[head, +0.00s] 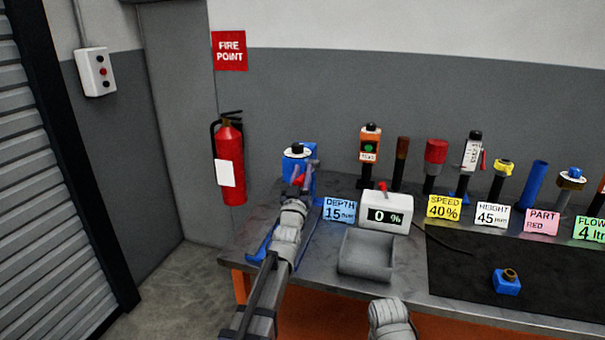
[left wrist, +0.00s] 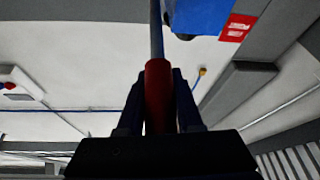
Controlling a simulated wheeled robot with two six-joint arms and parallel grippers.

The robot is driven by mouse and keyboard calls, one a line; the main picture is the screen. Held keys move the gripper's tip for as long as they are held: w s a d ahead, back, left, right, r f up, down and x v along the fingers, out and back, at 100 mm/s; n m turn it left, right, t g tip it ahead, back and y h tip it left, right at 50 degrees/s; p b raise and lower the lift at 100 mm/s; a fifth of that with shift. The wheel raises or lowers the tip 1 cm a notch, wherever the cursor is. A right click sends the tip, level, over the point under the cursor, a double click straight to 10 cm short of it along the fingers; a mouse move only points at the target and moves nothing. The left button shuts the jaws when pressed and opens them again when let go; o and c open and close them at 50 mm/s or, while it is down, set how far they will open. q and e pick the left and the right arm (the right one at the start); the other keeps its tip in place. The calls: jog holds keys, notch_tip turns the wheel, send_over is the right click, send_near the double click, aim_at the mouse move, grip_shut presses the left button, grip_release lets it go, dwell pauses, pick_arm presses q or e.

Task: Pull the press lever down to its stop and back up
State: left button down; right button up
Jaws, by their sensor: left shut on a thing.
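The blue press (head: 311,158) stands at the left end of the bench, with a white and black top. My left gripper (head: 300,181) is at the press, shut on the red grip of the press lever (left wrist: 157,95). In the left wrist view, the red grip sits between both fingers and the grey lever rod runs on from it to the top edge. Part of the blue press (left wrist: 200,15) shows there too. My left arm hides much of the press's lower part in the head view. My right gripper is not in view; only a grey part of my right arm shows at the bottom.
On the metal bench (head: 330,270), a display box (head: 385,212) reads 0 %, and a grey tray (head: 366,256) stands before it. Several tools and label cards line the back. A fire extinguisher (head: 230,165) hangs behind, left.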

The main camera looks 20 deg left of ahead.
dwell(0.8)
pick_arm(q)
jog(key=shift+w+r+p, duration=0.1)
jog(key=shift+r+p, duration=0.3)
jog(key=shift+p, duration=0.15)
jog(key=w+r+g+p, duration=0.1)
jog(key=r+p, duration=0.1)
jog(key=p, duration=0.2)
jog(key=w+r+g+p, duration=0.1)
jog(key=r+g+p, duration=0.1)
jog(key=p, duration=0.3)
jog(key=w+r+g+p, duration=0.1)
jog(key=r+p, duration=0.1)
jog(key=p, duration=0.3)
jog(key=shift+r+m+h, duration=0.3)
jog(key=shift+h, duration=0.1)
jog(key=w+r+g+p, duration=0.4)
jog(key=w+g+p, duration=0.4)
jog(key=p, duration=1.1)
jog(key=shift+w+d+r+m, duration=0.2)
jog(key=shift+w+r+m, duration=0.2)
jog(key=shift+w, duration=0.5)
jog(key=c, duration=0.6)
grip_release()
jog(key=shift+w, duration=0.1)
